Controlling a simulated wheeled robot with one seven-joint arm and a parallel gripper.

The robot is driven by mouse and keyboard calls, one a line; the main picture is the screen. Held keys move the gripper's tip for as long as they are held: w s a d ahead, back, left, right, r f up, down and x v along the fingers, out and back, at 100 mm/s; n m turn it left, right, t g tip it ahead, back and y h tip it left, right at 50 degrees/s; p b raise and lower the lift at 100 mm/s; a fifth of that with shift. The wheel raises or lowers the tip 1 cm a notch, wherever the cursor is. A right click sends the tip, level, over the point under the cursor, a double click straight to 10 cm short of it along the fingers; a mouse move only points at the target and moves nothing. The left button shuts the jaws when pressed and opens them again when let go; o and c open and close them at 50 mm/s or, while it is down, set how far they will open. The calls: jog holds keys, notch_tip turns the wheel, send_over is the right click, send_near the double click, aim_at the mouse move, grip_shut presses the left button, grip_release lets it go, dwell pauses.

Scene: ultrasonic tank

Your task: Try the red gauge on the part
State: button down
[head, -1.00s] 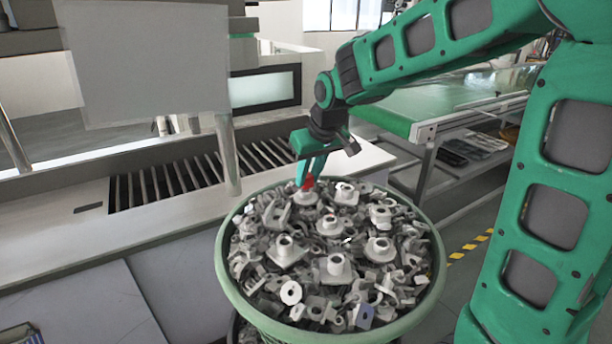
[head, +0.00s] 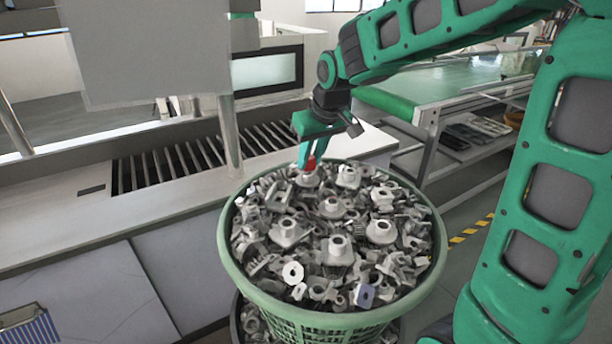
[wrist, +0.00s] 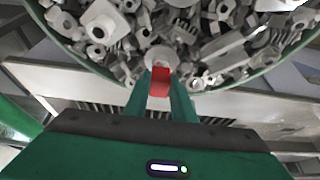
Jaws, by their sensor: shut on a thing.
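My gripper (head: 312,154) is shut on the red gauge (head: 310,163), over the far side of the green basket. In the wrist view the red gauge (wrist: 160,83) sits between the two fingers. Its lower end meets, in the picture, a grey flanged part with a round boss (head: 308,179), which also shows in the wrist view (wrist: 161,57). The gauge hides the part's bore, so I cannot tell whether its tip is inside it or just above it. Several similar flanged parts lie nearby, such as one at the middle (head: 337,248).
The green basket (head: 232,262) is heaped with loose grey metal parts. A steel counter (head: 60,228) with a slatted grate (head: 180,165) lies behind and to the left. A green-topped conveyor table (head: 400,100) stands at the back right.

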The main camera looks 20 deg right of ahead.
jog(key=shift+r, duration=1.55)
jog(key=shift+r, duration=2)
